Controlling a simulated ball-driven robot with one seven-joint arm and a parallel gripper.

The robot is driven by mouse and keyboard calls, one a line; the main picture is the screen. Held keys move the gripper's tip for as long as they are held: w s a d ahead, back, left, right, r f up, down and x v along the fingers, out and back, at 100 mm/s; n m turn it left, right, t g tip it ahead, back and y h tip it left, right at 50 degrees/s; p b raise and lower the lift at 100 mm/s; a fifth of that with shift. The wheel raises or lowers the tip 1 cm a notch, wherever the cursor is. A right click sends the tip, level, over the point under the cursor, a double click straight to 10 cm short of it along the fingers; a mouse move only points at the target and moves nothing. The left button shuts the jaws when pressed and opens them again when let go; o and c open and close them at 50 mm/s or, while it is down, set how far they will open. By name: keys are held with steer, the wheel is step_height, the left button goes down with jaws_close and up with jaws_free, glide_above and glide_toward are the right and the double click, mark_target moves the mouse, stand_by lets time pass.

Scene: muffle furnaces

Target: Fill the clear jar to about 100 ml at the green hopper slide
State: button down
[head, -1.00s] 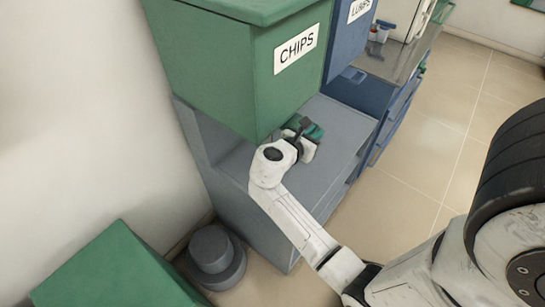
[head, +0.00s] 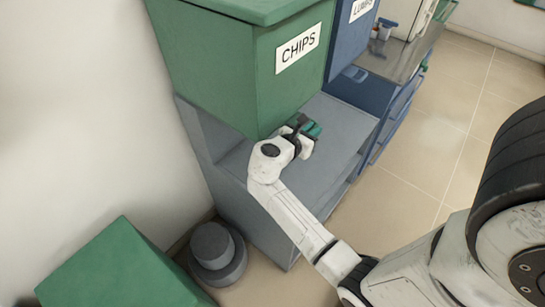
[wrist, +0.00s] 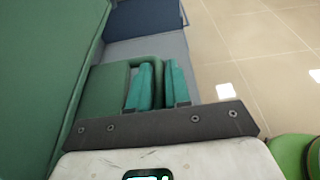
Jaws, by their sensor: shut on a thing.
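The green hopper (head: 235,70), labelled CHIPS, hangs over a grey bench in the head view. My gripper (head: 309,129) is at the hopper's lower edge, just above the bench. In the wrist view its two teal fingers (wrist: 159,85) are close together, with a darker green piece (wrist: 110,88) beside and between them. This piece looks like the hopper slide, and my gripper is shut on it. How far the slide is drawn is hidden. I cannot make out the clear jar in either view.
A blue hopper (head: 350,38) labelled LUMPS stands behind the green one. The grey bench (head: 342,118) is bare on its right part. A green box (head: 120,268) and a round grey object (head: 213,250) are at lower left. Tiled floor (head: 425,140) lies open to the right.

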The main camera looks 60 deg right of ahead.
steer(key=shift+w, duration=0.3)
steer(key=c, duration=1)
jaws_free()
steer(key=v, duration=1.1)
steer(key=shift+s, duration=0.15)
steer(key=s+a+f+m+t+y, duration=0.3)
steer(key=s+a+f+m+y, duration=0.25)
steer(key=f+m+y, duration=0.35)
steer(key=s+a+f+m+y, duration=0.1)
steer(key=a+m, duration=0.1)
steer(key=a, duration=0.2)
steer(key=s+a+f+m+t+y, duration=0.1)
steer(key=a+m+y, duration=0.1)
steer(key=a, duration=0.2)
steer(key=s+a+f+m+y, duration=0.1)
steer(key=a+m+y, duration=0.1)
steer(key=a, duration=0.2)
steer(key=shift+a+f+m+t, duration=0.15)
steer(key=shift+a+m+t, duration=0.15)
steer(key=shift+a+m, duration=0.1)
